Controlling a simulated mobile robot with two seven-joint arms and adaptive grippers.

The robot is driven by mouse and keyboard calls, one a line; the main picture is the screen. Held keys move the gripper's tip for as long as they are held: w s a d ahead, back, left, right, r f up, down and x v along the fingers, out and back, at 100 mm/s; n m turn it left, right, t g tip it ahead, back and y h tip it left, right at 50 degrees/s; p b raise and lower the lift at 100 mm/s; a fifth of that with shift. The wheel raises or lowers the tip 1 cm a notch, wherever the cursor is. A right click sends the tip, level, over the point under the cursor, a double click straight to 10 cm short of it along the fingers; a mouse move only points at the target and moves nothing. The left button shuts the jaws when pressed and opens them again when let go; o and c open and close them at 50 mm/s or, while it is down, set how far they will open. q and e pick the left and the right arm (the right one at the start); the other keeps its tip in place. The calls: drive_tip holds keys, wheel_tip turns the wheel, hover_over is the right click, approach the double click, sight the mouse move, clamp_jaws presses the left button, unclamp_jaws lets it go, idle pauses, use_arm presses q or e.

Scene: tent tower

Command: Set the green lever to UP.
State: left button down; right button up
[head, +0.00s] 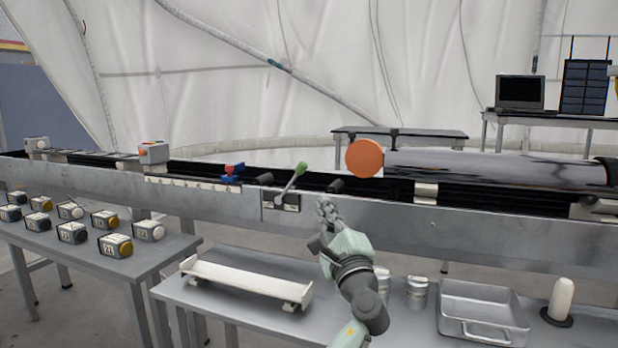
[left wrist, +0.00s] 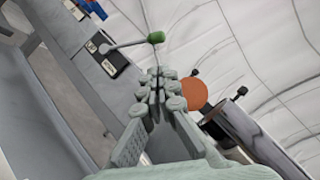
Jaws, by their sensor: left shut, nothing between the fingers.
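The green lever is a grey rod with a green knob (head: 300,169), rising from a dark plate (head: 281,201) on the long metal rail. In the head view the rod leans up and to the right. The plate carries small white labels that are too small to read. My left gripper (head: 326,208) is shut and empty, below and to the right of the knob, in front of the rail. In the left wrist view the green knob (left wrist: 156,37) lies just beyond the shut fingertips (left wrist: 160,76), with a visible gap. My right gripper is not in view.
A red and blue part (head: 232,174) sits on the rail left of the lever. An orange disc (head: 364,158) on a large cylinder (head: 490,167) stands to the right. A bench below holds a white tray-like piece (head: 245,283), metal cups (head: 416,292) and a metal pan (head: 482,307).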

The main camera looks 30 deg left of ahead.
sight(291, 183)
use_arm(q)
drive_tip(key=shift+w, duration=0.1)
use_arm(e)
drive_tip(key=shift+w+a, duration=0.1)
use_arm(q)
drive_tip(key=x, duration=1)
drive_tip(key=shift+p, duration=0.45)
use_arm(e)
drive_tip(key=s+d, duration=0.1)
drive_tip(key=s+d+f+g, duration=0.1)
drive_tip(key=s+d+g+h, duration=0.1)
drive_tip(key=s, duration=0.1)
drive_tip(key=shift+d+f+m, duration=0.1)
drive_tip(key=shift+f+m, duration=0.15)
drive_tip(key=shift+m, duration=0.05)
use_arm(q)
drive_tip(key=shift+w, duration=0.1)
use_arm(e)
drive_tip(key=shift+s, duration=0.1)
